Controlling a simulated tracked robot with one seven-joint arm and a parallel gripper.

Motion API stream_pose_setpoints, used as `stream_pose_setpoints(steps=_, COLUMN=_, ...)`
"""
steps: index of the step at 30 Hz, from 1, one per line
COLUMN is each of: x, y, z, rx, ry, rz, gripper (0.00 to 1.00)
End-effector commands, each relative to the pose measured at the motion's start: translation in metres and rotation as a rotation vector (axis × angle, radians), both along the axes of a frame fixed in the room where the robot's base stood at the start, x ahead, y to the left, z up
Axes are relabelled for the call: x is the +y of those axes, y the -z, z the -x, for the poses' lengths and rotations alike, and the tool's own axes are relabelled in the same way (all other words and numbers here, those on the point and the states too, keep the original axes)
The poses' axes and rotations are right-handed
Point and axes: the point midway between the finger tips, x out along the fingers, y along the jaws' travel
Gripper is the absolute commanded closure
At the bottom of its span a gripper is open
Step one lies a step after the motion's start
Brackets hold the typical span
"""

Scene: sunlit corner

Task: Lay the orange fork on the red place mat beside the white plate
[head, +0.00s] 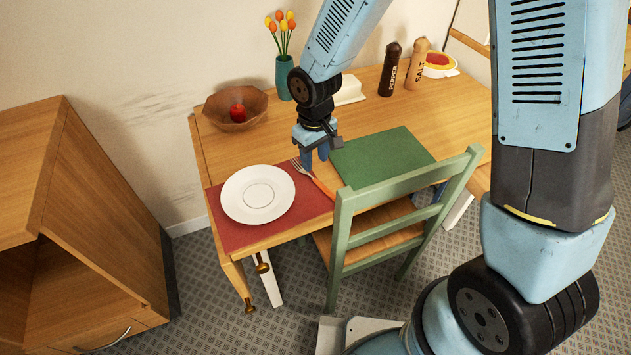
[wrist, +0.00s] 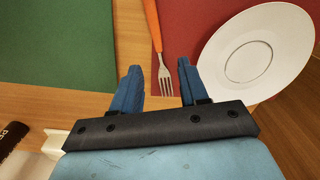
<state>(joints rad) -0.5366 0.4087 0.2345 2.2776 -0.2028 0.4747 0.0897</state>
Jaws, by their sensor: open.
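The orange fork (head: 323,188) lies beside the white plate (head: 240,190), along the right edge of the red place mat (head: 232,236). In the wrist view, the fork (wrist: 153,22) has its metal tines on the red mat (wrist: 193,25), and its orange handle covers the mat's edge. The plate (wrist: 288,65) is apart from it. My gripper (head: 315,161) is open and empty, just right of the tines in the head view. In the wrist view, my fingers (wrist: 160,70) appear on either side of the tines without holding them; their height above the table is unclear.
A green mat (head: 385,157) lies to the right, behind a green chair (head: 400,215). A wooden bowl with a red apple (head: 237,113), tulips in a teal vase (head: 284,77), a white butter dish (head: 350,90), and pepper (head: 390,70) and salt (head: 416,65) mills stand farther back.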

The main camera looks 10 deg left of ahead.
Motion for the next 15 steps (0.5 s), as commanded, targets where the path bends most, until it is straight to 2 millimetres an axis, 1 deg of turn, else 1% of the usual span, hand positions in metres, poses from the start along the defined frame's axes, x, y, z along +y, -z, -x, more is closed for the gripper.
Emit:
stream_pose_setpoints(steps=1, x=0.000, y=0.007, z=0.001, rx=0.001, ry=0.000, rz=0.001, gripper=0.56)
stream_pose_setpoints(steps=3, x=0.000, y=0.013, z=0.001, rx=0.001, ry=-0.001, rz=0.001, gripper=0.56)
stream_pose_setpoints(steps=11, x=-0.001, y=0.027, z=0.001, rx=0.001, ry=0.000, rz=0.001, gripper=0.56)
stream_pose_setpoints(steps=15, x=-0.004, y=0.045, z=0.001, rx=0.001, ry=0.000, rz=0.001, gripper=0.56)
